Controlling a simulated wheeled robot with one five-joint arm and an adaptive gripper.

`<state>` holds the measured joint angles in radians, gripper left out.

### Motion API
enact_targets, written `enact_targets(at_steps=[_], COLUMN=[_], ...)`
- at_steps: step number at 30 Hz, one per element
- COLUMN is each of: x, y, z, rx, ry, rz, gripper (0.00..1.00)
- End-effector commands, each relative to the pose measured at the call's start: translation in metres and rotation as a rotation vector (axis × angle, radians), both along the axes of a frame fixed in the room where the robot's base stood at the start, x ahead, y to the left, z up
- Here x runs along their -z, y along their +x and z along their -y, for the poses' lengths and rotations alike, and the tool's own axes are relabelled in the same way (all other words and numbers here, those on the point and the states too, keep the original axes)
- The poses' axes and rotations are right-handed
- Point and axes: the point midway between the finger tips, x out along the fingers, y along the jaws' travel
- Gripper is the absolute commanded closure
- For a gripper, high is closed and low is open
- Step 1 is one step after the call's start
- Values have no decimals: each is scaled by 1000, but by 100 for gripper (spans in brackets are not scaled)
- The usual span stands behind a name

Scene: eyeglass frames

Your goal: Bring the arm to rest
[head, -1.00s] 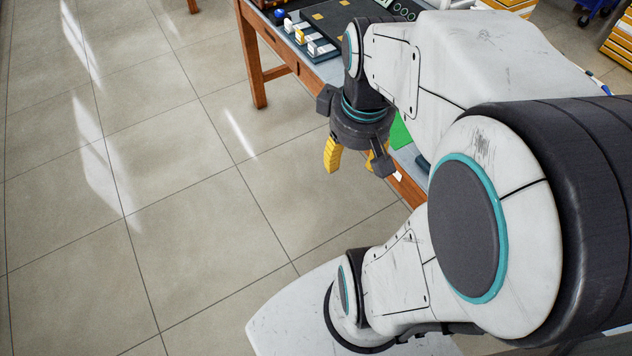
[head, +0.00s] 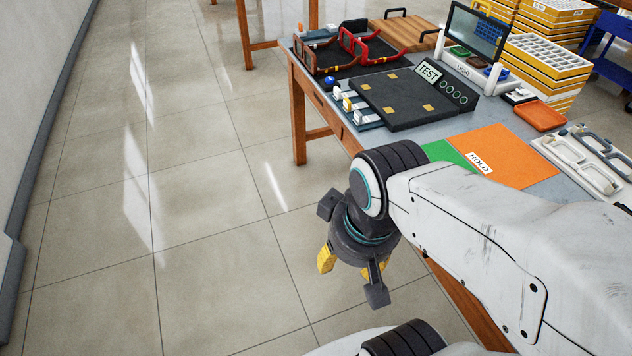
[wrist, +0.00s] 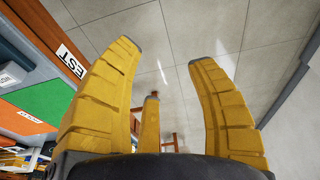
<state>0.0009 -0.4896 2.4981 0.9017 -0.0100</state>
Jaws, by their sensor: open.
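My gripper (head: 350,268) hangs beside the front edge of the workbench (head: 405,75), over the tiled floor and clear of the bench top. Its yellow fingers point down in the head view. In the wrist view, my gripper (wrist: 165,85) shows its yellow fingers spread apart, with only floor and distant table legs between them. It is open and empty. My white arm reaches in from the lower right of the head view and hides the near part of the bench.
On the bench are red eyeglass frames (head: 366,48) in a dark tray, a black TEST board (head: 405,100), an orange HOLD mat (head: 505,150), a green mat (head: 445,152), an orange tray (head: 541,115) and a grey tray (head: 585,160). Yellow crates (head: 545,60) stand behind. The floor at left is free.

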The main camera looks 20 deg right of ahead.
Motion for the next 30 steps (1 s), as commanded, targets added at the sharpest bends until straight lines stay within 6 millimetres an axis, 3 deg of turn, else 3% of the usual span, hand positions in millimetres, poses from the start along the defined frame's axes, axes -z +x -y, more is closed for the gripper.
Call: enact_targets(at_steps=[8,19,23,30], x=[-39,-119,-129,-127], y=[0,-2,-2,-2], z=[0,0,0,0], rx=[1,5,6,6], ry=[0,1,1,1], rz=[18,64,72,73], gripper=[48,48,48,48])
